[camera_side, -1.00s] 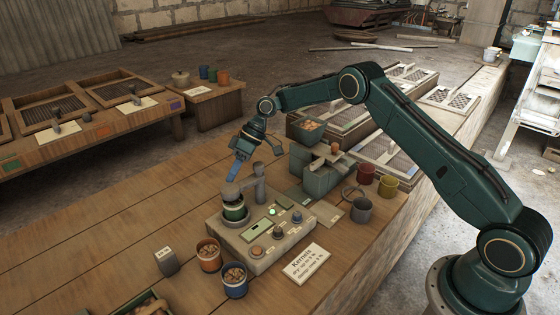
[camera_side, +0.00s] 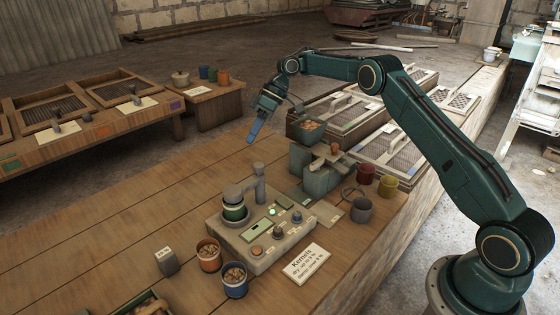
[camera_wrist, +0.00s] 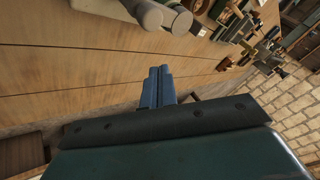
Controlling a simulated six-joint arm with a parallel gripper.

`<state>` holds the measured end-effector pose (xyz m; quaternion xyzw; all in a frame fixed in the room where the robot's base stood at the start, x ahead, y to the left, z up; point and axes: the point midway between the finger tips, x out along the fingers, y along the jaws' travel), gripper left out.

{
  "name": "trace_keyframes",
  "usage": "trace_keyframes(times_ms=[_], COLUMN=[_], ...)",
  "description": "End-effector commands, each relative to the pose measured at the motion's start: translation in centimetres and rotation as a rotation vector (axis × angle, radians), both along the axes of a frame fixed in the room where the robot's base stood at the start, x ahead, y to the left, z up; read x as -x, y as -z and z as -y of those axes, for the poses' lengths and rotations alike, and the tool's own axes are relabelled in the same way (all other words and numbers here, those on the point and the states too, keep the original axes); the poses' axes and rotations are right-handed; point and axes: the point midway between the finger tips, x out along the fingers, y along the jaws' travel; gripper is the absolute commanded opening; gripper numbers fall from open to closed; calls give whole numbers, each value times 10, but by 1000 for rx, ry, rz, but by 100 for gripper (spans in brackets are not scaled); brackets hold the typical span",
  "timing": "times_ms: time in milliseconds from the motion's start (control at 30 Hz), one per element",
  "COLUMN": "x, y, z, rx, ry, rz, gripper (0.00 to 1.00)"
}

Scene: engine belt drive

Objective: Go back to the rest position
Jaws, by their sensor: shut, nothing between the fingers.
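My gripper (camera_side: 254,133) is in the air above the wooden bench, behind the grey test device (camera_side: 262,236). Its blue fingers are together with nothing between them. In the wrist view the closed gripper fingers (camera_wrist: 158,82) point over the bare bench planks. My gripper is apart from the device and from everything else on the bench.
An orange cup (camera_side: 208,256) and a blue cup (camera_side: 234,281) of kernels stand at the device's front left. A green box of kernels (camera_side: 306,131) is right of my gripper. The bench's left part is largely bare.

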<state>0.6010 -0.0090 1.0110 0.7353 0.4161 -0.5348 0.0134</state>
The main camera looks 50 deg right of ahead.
Motion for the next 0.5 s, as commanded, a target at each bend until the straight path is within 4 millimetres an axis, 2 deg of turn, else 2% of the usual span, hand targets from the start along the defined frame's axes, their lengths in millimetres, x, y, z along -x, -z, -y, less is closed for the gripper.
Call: trace_keyframes(times_ms=[500], x=[2], y=[-10], z=[7], rx=[2], ry=[2], rz=[1], gripper=[0])
